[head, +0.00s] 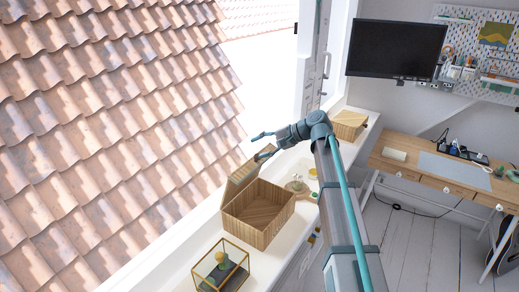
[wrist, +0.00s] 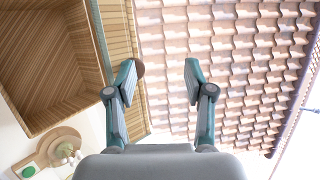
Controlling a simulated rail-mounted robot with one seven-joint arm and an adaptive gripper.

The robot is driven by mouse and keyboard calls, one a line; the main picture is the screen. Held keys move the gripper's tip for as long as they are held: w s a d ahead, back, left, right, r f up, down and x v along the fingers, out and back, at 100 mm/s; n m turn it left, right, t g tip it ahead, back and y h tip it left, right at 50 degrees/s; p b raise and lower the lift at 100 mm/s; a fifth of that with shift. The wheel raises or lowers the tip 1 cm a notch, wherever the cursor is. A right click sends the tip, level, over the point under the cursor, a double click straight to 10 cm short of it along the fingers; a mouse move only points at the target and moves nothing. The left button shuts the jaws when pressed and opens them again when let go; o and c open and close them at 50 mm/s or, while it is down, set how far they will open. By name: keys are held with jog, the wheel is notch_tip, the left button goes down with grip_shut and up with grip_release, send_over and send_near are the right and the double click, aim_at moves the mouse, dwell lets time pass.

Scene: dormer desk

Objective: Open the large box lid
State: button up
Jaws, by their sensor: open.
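The large wooden box (head: 260,222) stands on the white sill in the head view, its striped interior in plain sight. Its lid (head: 241,177) is tilted up along the box's far-left side, clear of the opening. My gripper (head: 257,148) is open and empty, just above and beyond the lid's upper edge. In the wrist view the box interior (wrist: 45,65) fills the upper left and the lid (wrist: 121,35) is a slatted strip beside it. My gripper's left finger overlaps the lid's edge near a dark round knob (wrist: 140,69); I cannot tell if they touch. The right finger is over the roof background.
A glass case (head: 221,268) with a plant stands nearer on the sill. A round wooden board (head: 297,187) with small items lies right of the box. A smaller wooden box (head: 348,125) sits farther along. Roof tiles (head: 110,120) lie outside at left; a desk (head: 440,170) stands right.

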jog(key=w+d+r+p, duration=0.1)
jog(key=d+r+p, duration=0.2)
jog(key=r, duration=0.6)
jog(key=shift+w+d+p, duration=0.2)
jog(key=shift+d+p, duration=0.15)
jog(key=shift+d, duration=0.4)
dwell(0.5)
jog(key=v, duration=1.2)
